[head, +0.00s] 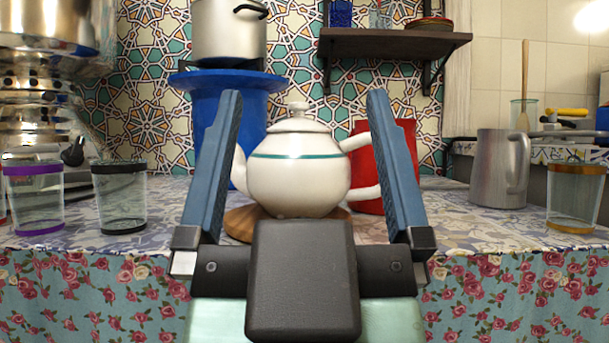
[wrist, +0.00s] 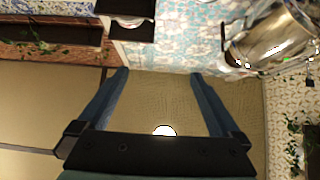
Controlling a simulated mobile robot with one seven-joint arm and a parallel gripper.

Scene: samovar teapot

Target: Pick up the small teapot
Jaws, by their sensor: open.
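The small teapot (head: 298,172) is white with a teal band and a knobbed lid. It stands upright on a round wooden board (head: 238,226) on the table, in the middle of the head view. Its spout is at the left and its handle at the right. My gripper (head: 305,93) is open and empty, its blue fingers pointing up in front of the teapot. The fingers partly cover the spout and handle, and the palm hides part of the board. The wrist view shows the open fingers (wrist: 159,73) with no teapot between them.
A blue stand (head: 228,100) with a pot (head: 228,35) is behind the teapot. A red container (head: 398,150) is behind its handle. Glasses (head: 120,200) and a metal samovar (head: 35,100) are at left. A metal mug (head: 497,170) and a gold-rimmed glass (head: 574,200) are at right.

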